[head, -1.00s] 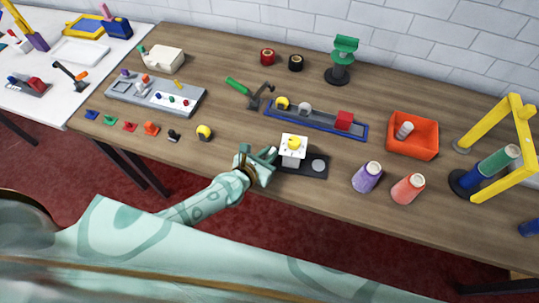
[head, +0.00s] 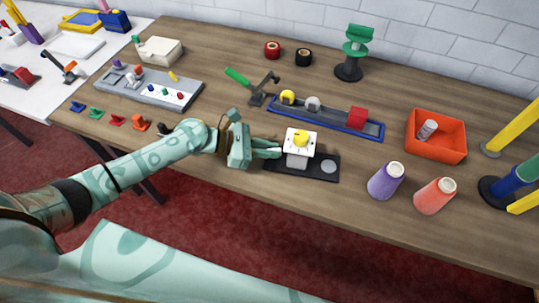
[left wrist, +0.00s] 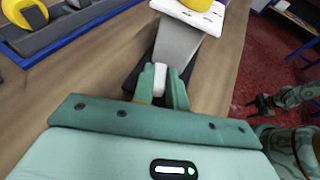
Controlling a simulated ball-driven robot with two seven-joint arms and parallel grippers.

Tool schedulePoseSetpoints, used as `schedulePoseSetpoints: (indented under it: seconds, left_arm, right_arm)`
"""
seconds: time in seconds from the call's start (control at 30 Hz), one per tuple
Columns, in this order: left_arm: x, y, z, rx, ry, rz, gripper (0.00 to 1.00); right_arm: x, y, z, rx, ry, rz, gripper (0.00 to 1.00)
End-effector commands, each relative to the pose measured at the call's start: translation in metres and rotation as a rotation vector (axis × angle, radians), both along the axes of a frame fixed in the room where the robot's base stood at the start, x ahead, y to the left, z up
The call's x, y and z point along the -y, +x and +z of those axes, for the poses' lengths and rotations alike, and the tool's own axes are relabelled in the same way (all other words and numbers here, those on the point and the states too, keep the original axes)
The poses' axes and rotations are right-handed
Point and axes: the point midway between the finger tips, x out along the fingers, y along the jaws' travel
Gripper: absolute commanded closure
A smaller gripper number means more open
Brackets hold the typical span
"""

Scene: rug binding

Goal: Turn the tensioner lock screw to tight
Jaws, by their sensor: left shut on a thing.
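The tensioner is a white-topped block (head: 299,152) with a yellow knob (head: 301,138), standing on a dark base plate (head: 318,172) that also bears a grey disc (head: 328,166). In the left wrist view its pale post (left wrist: 177,43) rises just beyond the fingers. My left gripper (head: 275,148) reaches in from the left, beside the block and below its top. In the left wrist view its fingers (left wrist: 163,88) are closed around a small white piece (left wrist: 160,75) at the post's side, apparently the lock screw. Its turn angle and any marking are hidden. My right gripper (left wrist: 265,104) is small and dark in the left wrist view.
A blue tray (head: 330,119) with a yellow piece and a red block lies behind the tensioner. A green-handled tool (head: 250,85) is behind my left gripper. Purple (head: 386,181) and coral (head: 434,196) spools stand to the right, before an orange bin (head: 436,137).

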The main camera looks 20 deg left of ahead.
Motion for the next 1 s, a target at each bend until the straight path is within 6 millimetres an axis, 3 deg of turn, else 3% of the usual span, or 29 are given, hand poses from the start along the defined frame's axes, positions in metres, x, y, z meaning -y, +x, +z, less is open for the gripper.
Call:
schedulePoseSetpoints:
  seconds: [0.1, 0.4, 1.0]
  left_arm:
    - [-0.001, 0.003, -0.006, -0.001, 0.002, -0.09, 1.0]
    - [-0.002, 0.004, -0.003, -0.001, 0.002, -0.256, 1.0]
    - [-0.001, 0.004, 0.0, -0.002, 0.002, -0.324, 1.0]
  right_arm:
    - [0.0, -0.004, -0.018, -0.01, 0.0, 0.0, 0.49]
    - [0.0, -0.01, -0.038, -0.023, 0.0, 0.0, 0.49]
    - [0.0, -0.011, -0.044, -0.027, -0.001, 0.0, 0.49]
